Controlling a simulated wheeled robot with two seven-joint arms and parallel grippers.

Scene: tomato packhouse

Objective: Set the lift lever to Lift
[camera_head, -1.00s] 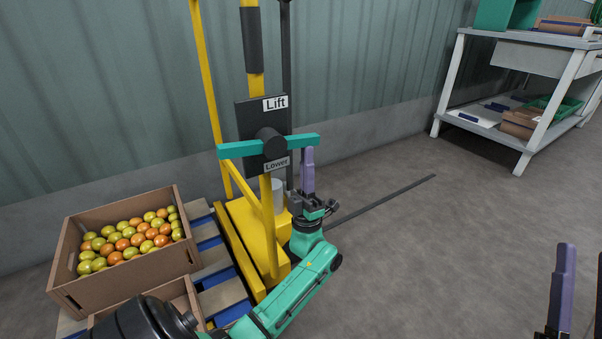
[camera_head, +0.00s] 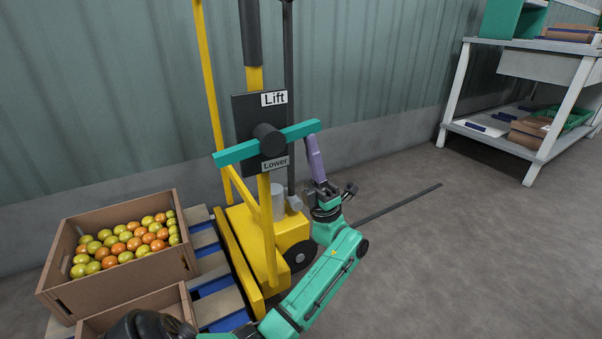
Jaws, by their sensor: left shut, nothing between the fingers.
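The lift lever (camera_head: 230,152) is a teal bar through a dark round hub on a black plate (camera_head: 243,107) of the yellow pallet stacker (camera_head: 262,240). The lever is tilted, its right end higher than its left. The plate carries a white "Lift" label (camera_head: 274,98) above the hub and a "Lower" label (camera_head: 275,164) below it. My left gripper (camera_head: 309,141) is shut and empty, its purple fingers pointing up right beneath the lever's right end; they look to be touching it. My right gripper is out of view.
A cardboard crate (camera_head: 120,278) of tomatoes stands on a pallet (camera_head: 212,268) at the left, with another crate (camera_head: 135,310) in front. A dark rod (camera_head: 398,203) extends over the floor. A metal bench (camera_head: 490,133) is at the back right.

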